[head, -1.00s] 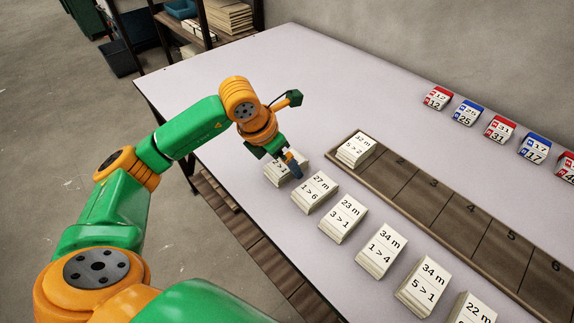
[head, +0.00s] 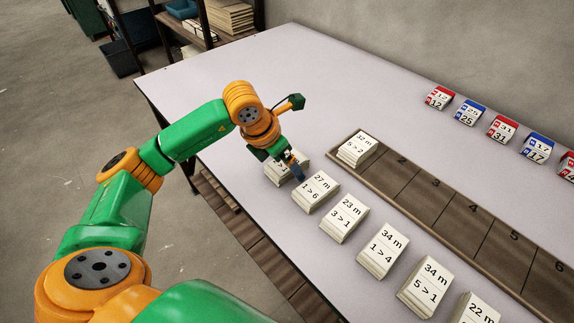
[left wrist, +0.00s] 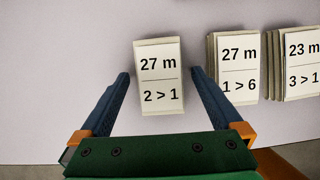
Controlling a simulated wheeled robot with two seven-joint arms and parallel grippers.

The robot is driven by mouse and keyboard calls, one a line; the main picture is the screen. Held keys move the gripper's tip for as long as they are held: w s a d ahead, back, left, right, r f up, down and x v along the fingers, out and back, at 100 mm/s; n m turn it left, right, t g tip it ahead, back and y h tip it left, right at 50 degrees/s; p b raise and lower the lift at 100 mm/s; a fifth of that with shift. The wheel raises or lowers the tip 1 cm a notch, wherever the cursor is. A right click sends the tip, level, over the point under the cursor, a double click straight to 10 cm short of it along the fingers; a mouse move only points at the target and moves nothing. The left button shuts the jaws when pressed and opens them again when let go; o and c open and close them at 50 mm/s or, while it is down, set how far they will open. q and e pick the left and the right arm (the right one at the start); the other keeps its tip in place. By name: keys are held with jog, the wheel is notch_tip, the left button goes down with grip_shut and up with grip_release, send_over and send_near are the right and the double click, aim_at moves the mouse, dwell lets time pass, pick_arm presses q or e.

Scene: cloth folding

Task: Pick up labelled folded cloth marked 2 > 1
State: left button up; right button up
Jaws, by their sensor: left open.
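The folded cloth marked "27 m, 2 > 1" (left wrist: 159,78) lies on the table at the left end of the row in the left wrist view. In the head view this cloth (head: 274,174) is partly hidden under my left gripper (head: 289,168). My left gripper (left wrist: 160,84) is open, with one blue finger on each side of the cloth's near half. Small gaps show between the fingers and the cloth. I cannot tell the fingers' height over the table. My right gripper is not in view.
The "1 > 6" cloth (head: 315,192) stands close beside the right finger. Several more labelled cloths continue along the table's near edge. A brown numbered tray (head: 395,190) lies behind them, with a "5 > 2" cloth (head: 357,150) in its first slot. Red and blue blocks stand farther back.

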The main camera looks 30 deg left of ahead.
pick_arm(q)
jog(key=shift+r, duration=0.1)
jog(key=c, duration=1.4)
